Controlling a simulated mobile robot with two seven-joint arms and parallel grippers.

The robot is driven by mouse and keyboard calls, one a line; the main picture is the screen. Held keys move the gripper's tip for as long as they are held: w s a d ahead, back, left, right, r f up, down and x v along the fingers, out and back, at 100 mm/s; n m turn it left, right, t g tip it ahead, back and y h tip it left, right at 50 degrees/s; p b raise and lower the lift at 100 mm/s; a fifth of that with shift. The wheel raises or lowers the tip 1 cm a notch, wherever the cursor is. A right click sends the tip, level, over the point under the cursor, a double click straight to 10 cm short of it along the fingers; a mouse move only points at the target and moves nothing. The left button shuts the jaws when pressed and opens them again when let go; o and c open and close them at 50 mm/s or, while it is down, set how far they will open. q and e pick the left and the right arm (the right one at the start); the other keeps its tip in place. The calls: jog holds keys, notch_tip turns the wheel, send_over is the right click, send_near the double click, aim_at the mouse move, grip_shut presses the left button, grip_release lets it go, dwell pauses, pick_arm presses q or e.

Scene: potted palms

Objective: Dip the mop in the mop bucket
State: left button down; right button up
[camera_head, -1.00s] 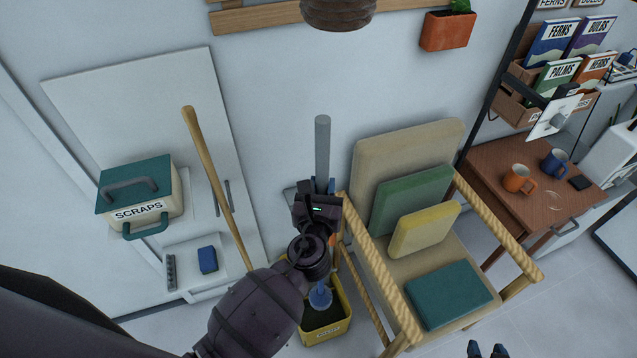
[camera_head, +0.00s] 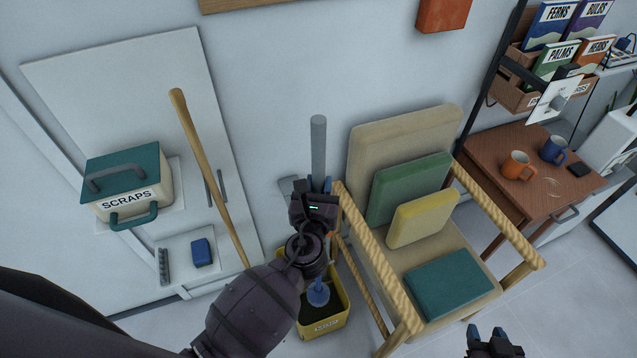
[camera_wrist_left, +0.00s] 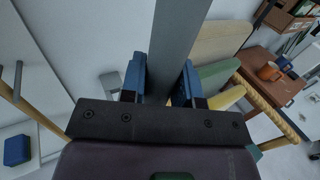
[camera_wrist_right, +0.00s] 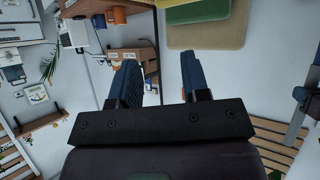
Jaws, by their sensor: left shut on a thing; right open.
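The mop (camera_head: 318,150) has a grey handle that stands nearly upright, and its blue lower end (camera_head: 318,294) is over or in the yellow mop bucket (camera_head: 338,318). I cannot tell how deep it sits. My left gripper (camera_head: 318,190) is shut on the grey handle. In the left wrist view the handle (camera_wrist_left: 180,40) runs between its blue fingers (camera_wrist_left: 160,82). My left arm hides the middle of the mop and part of the bucket. My right gripper (camera_head: 487,335) is open and empty at the bottom edge, also seen in the right wrist view (camera_wrist_right: 158,80).
A chair with rope-wrapped arms (camera_head: 380,265) and cushions stands close right of the bucket. A wooden pole (camera_head: 205,170) leans on the left. A scraps bin (camera_head: 125,185) and blue sponge (camera_head: 202,252) are further left. A brown desk (camera_head: 490,160) holds mugs.

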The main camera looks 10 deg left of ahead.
pick_arm(q)
notch_tip(320, 180, down, 5)
jog(key=b, duration=0.3)
notch_tip(320, 180, down, 15)
jog(key=b, duration=1.2)
pick_arm(e)
notch_tip(320, 180, down, 14)
jog(key=g, duration=0.1)
jog(key=shift+w+a+f, duration=0.2)
jog(key=shift+a, duration=0.25)
pick_arm(q)
jog(key=shift+f, duration=0.1)
pick_arm(e)
jog(key=shift+s+f, duration=0.1)
